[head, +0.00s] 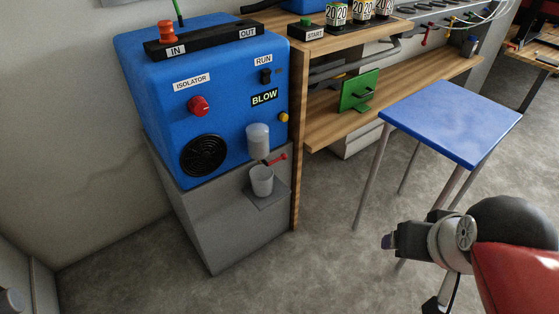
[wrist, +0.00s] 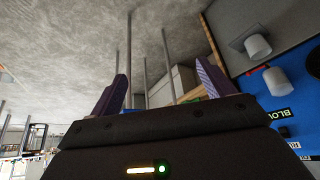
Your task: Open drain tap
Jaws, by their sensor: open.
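The drain tap (head: 278,159) is a small red lever under the clear bowl (head: 258,139) on the front of the blue machine (head: 215,60). It points right. A cup (head: 262,180) stands just below the bowl on a small ledge. My gripper (head: 388,242) is in the lower right of the head view, well right of the tap and apart from it. In the wrist view, my gripper (wrist: 162,74) is open with nothing between its fingers. The cup (wrist: 258,46) and bowl (wrist: 277,80) show at the right there, with a bit of red between them.
A blue-topped stool (head: 452,120) stands behind my gripper, right of the machine. A wooden bench (head: 345,130) with a shelf adjoins the machine's right side. The grey floor (head: 315,260) between machine and gripper is clear.

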